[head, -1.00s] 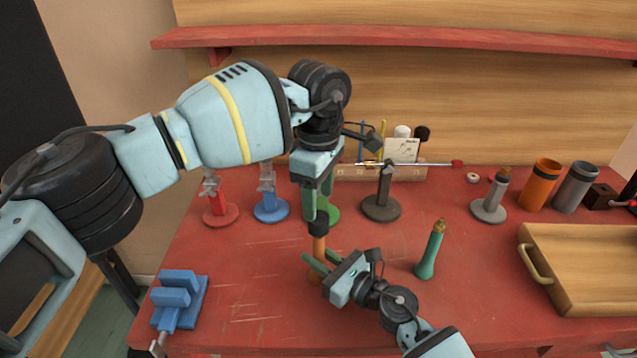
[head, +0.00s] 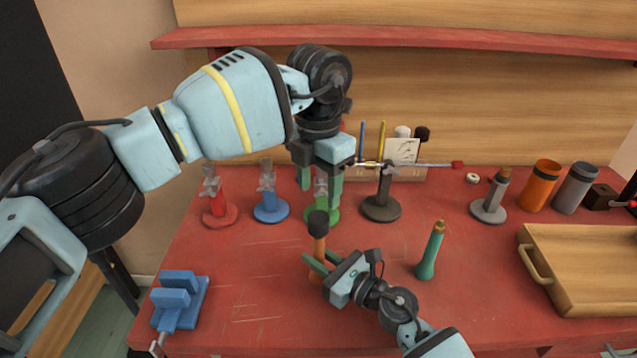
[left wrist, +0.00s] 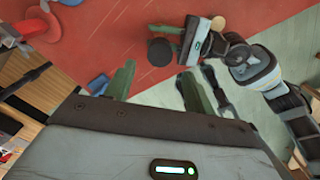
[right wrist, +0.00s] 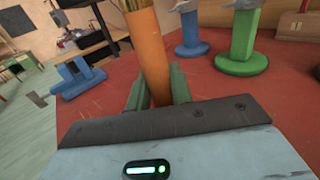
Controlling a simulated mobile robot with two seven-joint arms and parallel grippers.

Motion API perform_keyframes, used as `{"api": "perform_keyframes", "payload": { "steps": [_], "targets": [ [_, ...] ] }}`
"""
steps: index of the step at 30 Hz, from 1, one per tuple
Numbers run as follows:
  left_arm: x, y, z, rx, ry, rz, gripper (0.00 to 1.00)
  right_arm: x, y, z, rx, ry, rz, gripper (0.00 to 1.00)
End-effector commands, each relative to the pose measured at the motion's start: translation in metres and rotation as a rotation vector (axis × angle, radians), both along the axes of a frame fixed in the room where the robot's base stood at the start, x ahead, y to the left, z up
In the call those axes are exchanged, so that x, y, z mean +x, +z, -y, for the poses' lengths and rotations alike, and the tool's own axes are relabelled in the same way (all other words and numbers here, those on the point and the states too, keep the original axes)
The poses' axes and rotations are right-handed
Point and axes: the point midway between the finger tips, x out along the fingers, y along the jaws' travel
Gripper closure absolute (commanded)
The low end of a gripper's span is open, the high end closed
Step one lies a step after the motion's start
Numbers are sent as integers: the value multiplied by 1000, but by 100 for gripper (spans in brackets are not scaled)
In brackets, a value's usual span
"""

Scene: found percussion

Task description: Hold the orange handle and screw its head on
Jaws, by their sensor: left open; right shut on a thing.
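The orange handle (head: 319,248) stands upright over the front middle of the table. My right gripper (head: 318,267) is shut around it, as the right wrist view shows with the handle (right wrist: 150,60) between the fingers. A brass-coloured part shows at the handle's top edge there. The dark cylindrical head (head: 318,223) sits on top of the handle; how far it is threaded on I cannot tell. My left gripper (head: 320,192) is open and empty above the head, fingers apart. The left wrist view shows the head (left wrist: 160,52) beyond the open fingers, clear of them.
A green handle (head: 431,252) stands to the right. Red (head: 219,212), blue (head: 271,208), green (head: 323,212) and dark (head: 382,206) stands line the back. A blue vise (head: 180,300) is at front left, a wooden tray (head: 585,270) at right.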

Motion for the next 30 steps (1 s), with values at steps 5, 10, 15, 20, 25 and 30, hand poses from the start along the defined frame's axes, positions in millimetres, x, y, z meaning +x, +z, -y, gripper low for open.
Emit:
{"api": "perform_keyframes", "payload": {
  "steps": [5, 10, 15, 20, 25, 30],
  "targets": [
    [0, 0, 0, 0, 3, 0, 45, 0, 0, 0, 0, 0, 0, 100],
    [0, -1, 0, 1, 2, -1, 45, 0, 0, 0, 0, 0, 0, 100],
    [0, -15, -1, 2, 2, -2, 45, 0, 0, 0, 0, 0, 0, 100],
    [0, -39, 0, 1, 2, -3, 45, 0, 0, 0, 0, 0, 0, 100],
    [0, -62, 0, 2, 1, -2, 45, 0, 0, 0, 0, 0, 0, 100],
    [0, -76, 0, 1, 1, -1, 45, 0, 0, 0, 0, 0, 0, 100]
  ]
}}
